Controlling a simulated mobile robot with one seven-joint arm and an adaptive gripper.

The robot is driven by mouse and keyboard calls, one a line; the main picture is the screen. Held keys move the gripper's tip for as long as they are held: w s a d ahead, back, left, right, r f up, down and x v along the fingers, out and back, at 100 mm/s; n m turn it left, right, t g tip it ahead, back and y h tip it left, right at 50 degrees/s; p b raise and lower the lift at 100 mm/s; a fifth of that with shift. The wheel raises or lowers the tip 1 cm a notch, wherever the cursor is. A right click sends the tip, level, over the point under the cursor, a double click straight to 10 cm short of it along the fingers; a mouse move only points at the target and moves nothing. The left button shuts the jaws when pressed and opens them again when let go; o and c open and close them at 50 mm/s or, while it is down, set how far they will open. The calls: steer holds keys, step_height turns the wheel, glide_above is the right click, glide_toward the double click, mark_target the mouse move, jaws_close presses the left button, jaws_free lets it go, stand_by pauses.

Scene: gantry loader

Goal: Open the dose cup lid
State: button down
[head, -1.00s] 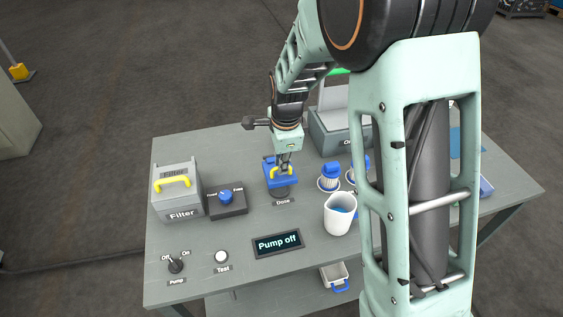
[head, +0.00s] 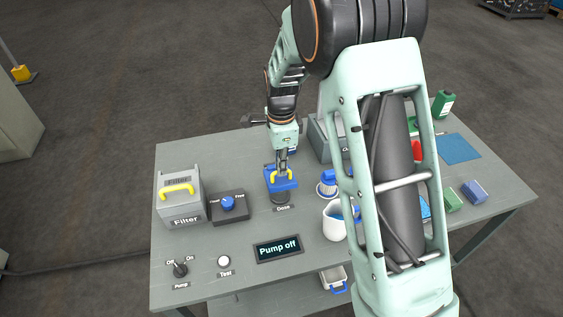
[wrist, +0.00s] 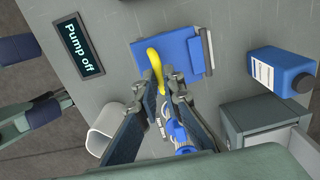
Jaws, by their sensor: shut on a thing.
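My gripper (head: 283,170) comes down from above and is shut on the yellow handle. In the wrist view the yellow handle (wrist: 154,58) lies between my fingertips (wrist: 163,78), at one edge of the blue lid (wrist: 183,50). A grey hinge strip (wrist: 208,50) runs along the opposite edge. I cannot tell whether the lid is slightly raised.
A filter box (head: 180,200) and a blue knob (head: 227,203) stand left of the cup. A white jug (head: 332,222) and a blue-capped filter (head: 328,186) stand to its right. The display (head: 278,248) reads "Pump off".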

steer(key=w+r+g+p, duration=0.2)
steer(key=p, duration=0.1)
steer(key=shift+a+g+h, duration=0.25)
steer(key=shift+g+h, duration=0.05)
steer(key=shift+h, duration=0.1)
steer(key=shift+w+a+r+p, duration=0.15)
steer(key=shift+w+r+p, duration=0.2)
steer(key=shift+p, duration=0.25)
steer(key=shift+w+a, duration=0.25)
steer(key=shift+w, duration=0.65)
steer(key=shift+w+a, duration=0.25)
steer(key=shift+w, duration=0.7)
steer(key=shift+w+a, duration=0.25)
steer(key=shift+w, duration=0.65)
steer(key=c, duration=2)
jaws_free()
steer(key=shift+s, duration=0.15)
steer(key=shift+c, duration=0.2)
